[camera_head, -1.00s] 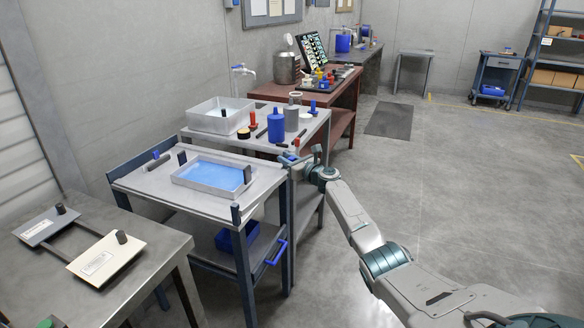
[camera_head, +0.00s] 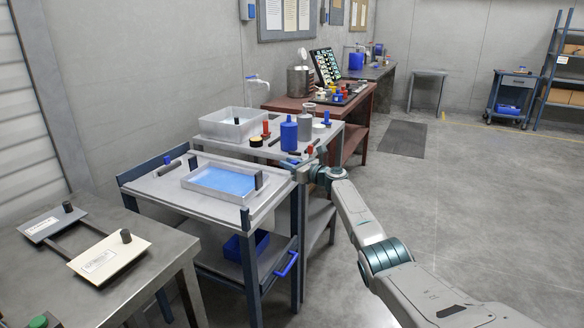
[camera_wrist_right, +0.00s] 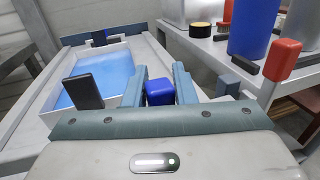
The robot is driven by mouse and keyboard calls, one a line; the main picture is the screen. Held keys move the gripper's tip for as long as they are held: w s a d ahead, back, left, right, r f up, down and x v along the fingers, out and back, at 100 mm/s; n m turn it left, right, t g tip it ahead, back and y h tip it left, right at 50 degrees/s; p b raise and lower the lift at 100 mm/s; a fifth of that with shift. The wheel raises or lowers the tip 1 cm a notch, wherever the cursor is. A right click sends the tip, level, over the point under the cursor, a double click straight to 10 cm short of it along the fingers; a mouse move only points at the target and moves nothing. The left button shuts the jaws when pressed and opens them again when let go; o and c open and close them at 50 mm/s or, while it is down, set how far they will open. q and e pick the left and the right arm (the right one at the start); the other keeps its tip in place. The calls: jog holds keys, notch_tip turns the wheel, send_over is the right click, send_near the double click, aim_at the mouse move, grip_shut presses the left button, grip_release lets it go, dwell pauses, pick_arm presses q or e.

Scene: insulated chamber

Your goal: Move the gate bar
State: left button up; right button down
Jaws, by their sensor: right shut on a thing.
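My right gripper (camera_wrist_right: 160,80) is shut on a blue block (camera_wrist_right: 160,94), which shows between its two fingers in the right wrist view. The block looks like a grip of the gate bar, but the rest of that bar is hidden or cannot be told apart. In the head view my right gripper (camera_head: 302,172) is at the right edge of the cart top (camera_head: 165,188). A shallow tray of blue liquid (camera_head: 222,181) with dark upright handles sits on the cart; it also shows left of my gripper in the right wrist view (camera_wrist_right: 110,72). My left gripper is out of view.
Behind the cart, a grey table (camera_head: 330,133) holds a basin (camera_head: 233,124), a blue bottle (camera_head: 289,134) and small tools. A bench (camera_head: 150,262) with two handled plates stands at front left. The floor (camera_head: 450,210) to the right is clear.

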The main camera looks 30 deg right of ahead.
jog(key=shift+a+f, duration=0.45)
jog(key=shift+f, duration=0.05)
jog(key=c, duration=1.5)
grip_release()
jog(key=shift+c, duration=0.2)
jog(key=shift+o, duration=1.3)
jog(key=shift+a+r, duration=0.1)
jog(key=shift+a, duration=0.05)
jog(key=shift+a+r, duration=0.1)
jog(key=shift+w+r, duration=0.1)
jog(key=shift+d+r, duration=0.15)
jog(key=shift+d, duration=0.05)
